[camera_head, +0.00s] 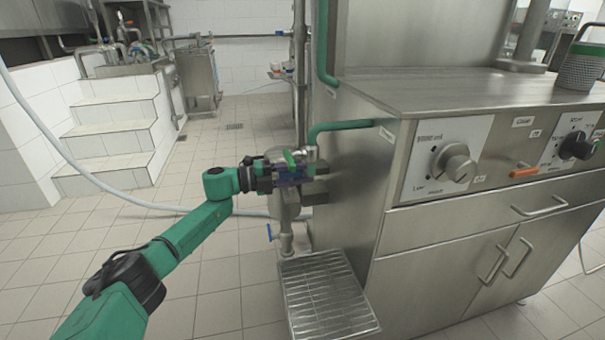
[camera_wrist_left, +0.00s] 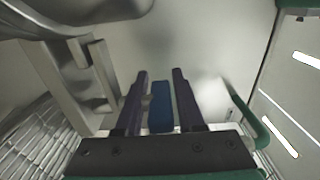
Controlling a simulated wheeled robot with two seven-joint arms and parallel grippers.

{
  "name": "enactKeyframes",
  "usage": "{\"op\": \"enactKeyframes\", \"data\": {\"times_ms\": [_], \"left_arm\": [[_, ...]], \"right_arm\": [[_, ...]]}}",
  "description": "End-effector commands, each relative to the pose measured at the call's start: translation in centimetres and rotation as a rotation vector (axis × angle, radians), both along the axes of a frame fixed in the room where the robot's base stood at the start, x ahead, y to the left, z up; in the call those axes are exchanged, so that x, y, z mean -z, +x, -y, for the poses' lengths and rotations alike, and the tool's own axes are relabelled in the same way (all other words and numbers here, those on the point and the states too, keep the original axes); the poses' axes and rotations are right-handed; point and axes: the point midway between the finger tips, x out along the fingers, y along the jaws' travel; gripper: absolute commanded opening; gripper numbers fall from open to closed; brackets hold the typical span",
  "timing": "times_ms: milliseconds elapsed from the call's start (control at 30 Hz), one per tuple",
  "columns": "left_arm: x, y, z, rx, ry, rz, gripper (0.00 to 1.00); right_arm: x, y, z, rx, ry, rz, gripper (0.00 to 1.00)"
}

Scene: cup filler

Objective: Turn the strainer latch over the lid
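The strainer (camera_head: 285,207) is an upright metal body on a pipe beside the steel cabinet in the head view. My left gripper (camera_head: 300,172) reaches across its top from the left and hides much of the lid and latch. A green lever (camera_head: 290,158) shows just above the fingers. In the left wrist view, the gripper's two dark purple fingers (camera_wrist_left: 160,98) stand apart. A blue piece (camera_wrist_left: 161,112), perhaps the latch's grip, shows between them, with narrow gaps at its sides. I cannot tell whether they touch it. My right gripper is not in view.
The steel cabinet (camera_head: 440,235) with knobs stands close on the right, with a green pipe (camera_head: 340,126) near my gripper. A blue valve handle (camera_head: 269,232) is below the strainer. A drain grate (camera_head: 325,293) lies at the cabinet's foot.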

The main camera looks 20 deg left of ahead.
Motion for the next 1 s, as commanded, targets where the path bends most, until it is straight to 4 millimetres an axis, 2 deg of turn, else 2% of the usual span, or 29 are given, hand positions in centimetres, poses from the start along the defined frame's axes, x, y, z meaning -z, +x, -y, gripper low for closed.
{"op": "enactKeyframes", "data": {"times_ms": [167, 333, 500, 600, 733, 1000], "left_arm": [[0.0, -0.9, -1.3, -0.002, 0.002, -0.001, 0.38], [0.0, -3.6, -5.1, -0.004, 0.003, -0.004, 0.38], [0.1, -6.5, -9.1, -0.003, 0.002, -0.004, 0.38], [0.1, -7.7, -10.7, -0.002, 0.003, -0.003, 0.38], [0.0, -8.5, -11.7, 0.0, 0.0, 0.0, 0.38], [0.0, -8.6, -11.8, 0.001, 0.0, 0.0, 0.38]], "right_arm": [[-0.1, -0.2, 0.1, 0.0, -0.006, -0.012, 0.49], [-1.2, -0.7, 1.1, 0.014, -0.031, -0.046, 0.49], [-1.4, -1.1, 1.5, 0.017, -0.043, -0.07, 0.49], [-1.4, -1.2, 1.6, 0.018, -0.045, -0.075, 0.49], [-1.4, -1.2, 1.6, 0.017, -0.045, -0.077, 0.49], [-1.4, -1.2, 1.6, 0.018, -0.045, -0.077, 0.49]]}}
